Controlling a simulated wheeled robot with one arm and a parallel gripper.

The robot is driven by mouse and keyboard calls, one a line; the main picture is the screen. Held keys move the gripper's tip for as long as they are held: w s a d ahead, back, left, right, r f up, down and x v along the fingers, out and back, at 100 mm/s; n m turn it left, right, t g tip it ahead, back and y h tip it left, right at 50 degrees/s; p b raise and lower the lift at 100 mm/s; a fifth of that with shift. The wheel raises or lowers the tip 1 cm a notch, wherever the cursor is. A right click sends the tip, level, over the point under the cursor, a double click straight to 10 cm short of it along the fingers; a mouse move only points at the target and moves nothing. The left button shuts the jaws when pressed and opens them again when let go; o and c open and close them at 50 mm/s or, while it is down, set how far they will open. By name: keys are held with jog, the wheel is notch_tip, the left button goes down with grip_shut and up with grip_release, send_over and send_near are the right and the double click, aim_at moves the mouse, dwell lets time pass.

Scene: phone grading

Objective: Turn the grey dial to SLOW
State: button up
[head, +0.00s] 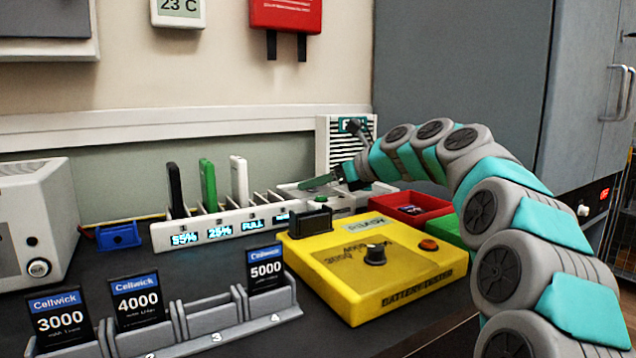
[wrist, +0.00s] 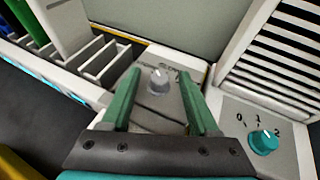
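The grey dial (wrist: 158,80) is a small round knob on top of a pale grey-white box (wrist: 150,118) in the wrist view. Small dark lettering sits beside it, too blurred to read, so its setting cannot be told. My gripper (wrist: 160,74) is open, its two green fingers apart on the left and right of the dial. No contact with the dial shows. In the head view my gripper (head: 325,183) is over the same pale box (head: 292,190) behind the yellow tester, and the dial cannot be made out there.
A white slatted unit with a teal dial (wrist: 264,142) marked 0, 1, 2 stands close on the right. A white charging rack (head: 222,228) with phones is left of the box. The yellow battery tester (head: 350,290) and red bin (head: 432,202) stand in front.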

grip_shut()
jog(key=shift+s+r+p, duration=0.1)
jog(key=shift+r+p, duration=0.05)
jog(key=shift+p, duration=0.75)
jog(key=m+t+h+p, duration=0.1)
jog(key=p, duration=0.1)
jog(key=shift+s+a+p, duration=0.1)
jog(key=shift+a+p, duration=0.05)
jog(key=shift+p, duration=0.2)
jog(key=m+t+h+p, duration=0.2)
jog(key=m+p, duration=0.1)
jog(key=p, duration=0.2)
jog(key=shift+a, duration=0.1)
jog(key=shift+s+f+m+t+h+p, duration=0.1)
jog(key=shift+f+m+t+h+p, duration=0.1)
jog(key=shift+m+t+h+p, duration=0.3)
jog(key=shift+m+t+h, duration=0.4)
jog(key=shift+m+h, duration=0.3)
jog(key=shift+h, duration=0.3)
jog(key=shift+m+h, duration=0.3)
jog(key=shift+m, duration=0.1)
jog(key=shift+a+m+t+h, duration=0.25)
jog(key=shift+m+t+h, duration=0.25)
jog(key=shift+m+h, duration=0.4)
